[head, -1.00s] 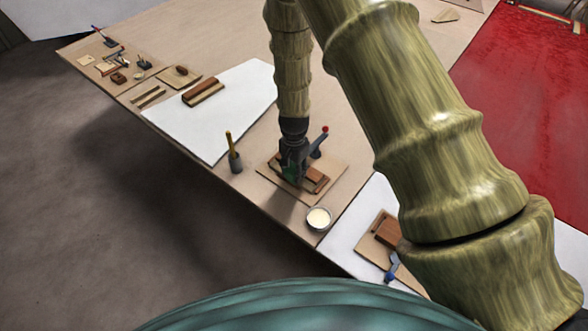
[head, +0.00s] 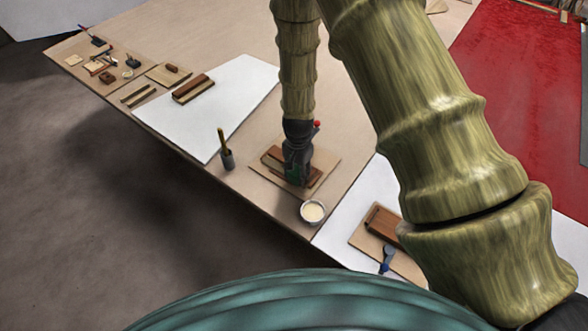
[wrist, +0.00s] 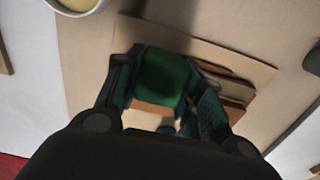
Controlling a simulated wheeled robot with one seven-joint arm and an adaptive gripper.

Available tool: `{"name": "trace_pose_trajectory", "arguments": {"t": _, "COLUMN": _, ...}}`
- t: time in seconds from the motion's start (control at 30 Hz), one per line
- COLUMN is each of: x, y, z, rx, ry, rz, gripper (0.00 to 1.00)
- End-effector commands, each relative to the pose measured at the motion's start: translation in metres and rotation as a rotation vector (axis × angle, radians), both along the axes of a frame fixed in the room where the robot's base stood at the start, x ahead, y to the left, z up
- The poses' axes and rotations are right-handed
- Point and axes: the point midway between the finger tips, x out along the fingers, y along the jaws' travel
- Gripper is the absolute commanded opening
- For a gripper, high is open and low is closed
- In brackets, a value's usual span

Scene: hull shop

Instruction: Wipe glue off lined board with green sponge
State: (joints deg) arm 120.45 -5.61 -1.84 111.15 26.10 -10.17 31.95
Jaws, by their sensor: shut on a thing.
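My gripper (head: 297,177) is low over a tan board (head: 325,164) near the table's front edge. It is shut on the green sponge (wrist: 163,78), which sits between the two fingers in the wrist view. In the head view the sponge is only a small green patch. Reddish-brown wood pieces (head: 311,175) lie on the tan board, partly covered by my gripper. I cannot tell whether the sponge touches the board or the wood. No glue can be made out on the board, and I cannot make out its lines.
A bowl of cream-coloured stuff (head: 313,211) stands just nearer than the board. A dark cup with a brush (head: 227,158) stands to the left. Another board with a brown block (head: 384,222) and a blue-ended tool (head: 387,258) lie at right. A white sheet (head: 215,115) lies farther left.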

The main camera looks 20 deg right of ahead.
Motion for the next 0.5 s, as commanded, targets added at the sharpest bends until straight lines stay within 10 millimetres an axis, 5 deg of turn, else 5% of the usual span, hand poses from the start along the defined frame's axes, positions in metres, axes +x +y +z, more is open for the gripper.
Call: {"name": "trace_pose_trajectory", "arguments": {"t": 0.5, "x": -0.019, "y": -0.013, "z": 0.000, "rx": 0.000, "ry": 0.001, "rz": 0.000, "gripper": 0.00}}
